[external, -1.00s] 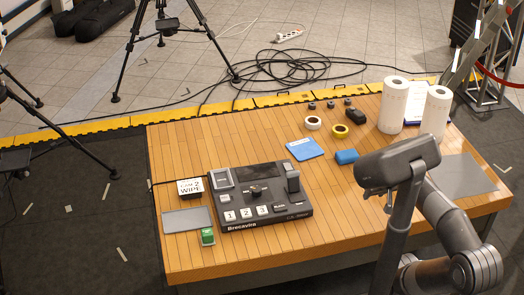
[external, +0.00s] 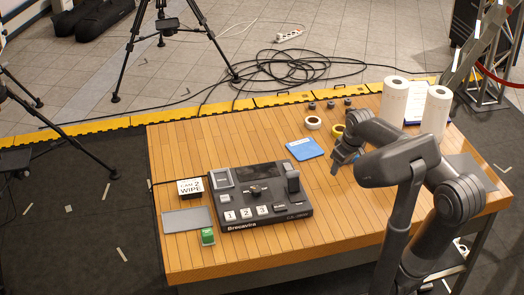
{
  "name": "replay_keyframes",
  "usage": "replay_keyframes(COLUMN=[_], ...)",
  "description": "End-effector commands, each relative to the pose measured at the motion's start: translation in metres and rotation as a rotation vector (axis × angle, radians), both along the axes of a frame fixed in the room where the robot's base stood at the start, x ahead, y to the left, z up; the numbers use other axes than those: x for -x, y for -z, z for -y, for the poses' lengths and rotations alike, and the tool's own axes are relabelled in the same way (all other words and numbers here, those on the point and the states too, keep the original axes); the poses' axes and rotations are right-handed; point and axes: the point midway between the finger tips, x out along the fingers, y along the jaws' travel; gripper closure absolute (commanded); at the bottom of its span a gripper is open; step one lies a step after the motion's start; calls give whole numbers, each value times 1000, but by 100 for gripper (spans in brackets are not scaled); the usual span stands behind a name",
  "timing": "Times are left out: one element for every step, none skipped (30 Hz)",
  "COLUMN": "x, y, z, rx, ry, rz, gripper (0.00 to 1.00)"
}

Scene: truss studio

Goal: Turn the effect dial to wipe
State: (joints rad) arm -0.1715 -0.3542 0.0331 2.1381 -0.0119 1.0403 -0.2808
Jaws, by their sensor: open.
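The switcher console (external: 258,222) is a dark box on the left half of the wooden table. A dark knob (external: 255,190), which looks like the effect dial, stands up near the middle of its top. Its pointer direction and markings are too small to read. A small card (external: 190,189) reading "CAM 2 WIPE" stands at the console's left. My gripper (external: 335,170) points down over the table, well to the right of the console and apart from it. Its jaws are open, though the gap is hard to see at this size.
White numbered buttons and a lever (external: 292,180) on the console flank the knob. A grey pad (external: 188,219) and a green item (external: 207,237) lie at its left. Bare wood separates gripper and console.

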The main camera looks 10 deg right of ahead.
Motion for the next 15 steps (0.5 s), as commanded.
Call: replay_keyframes(x=[-15, -22, -32, -40, -47, -56, -63, -70, -79, -85, -91, -99, -105, -110, -117], y=[-1, -1, -1, -1, -1, 0, 1, 3, 5, 7, 10, 13, 16, 20, 25], z=[-13, -21, -31, -39, -47, -58, -67, -75, -88, -97, -106, -119, -128, -138, -151], rx=[15, 24, 36, 44, 53, 64, 72, 80, 91, 98, 105, 115, 121, 128, 136], ry=[-56, -91, -136, -169, -205, -250, -284, -318, -365, -398, -433, -480, -513, -548, -593], rz=[-22, -33, -48, -59, -70, -85, -95, -105, -120, -131, -141, -156, -166, -177, -192], gripper=[46, 46, 46, 46, 46, 46, 46, 46, 46, 46, 46, 46, 46, 46, 46])
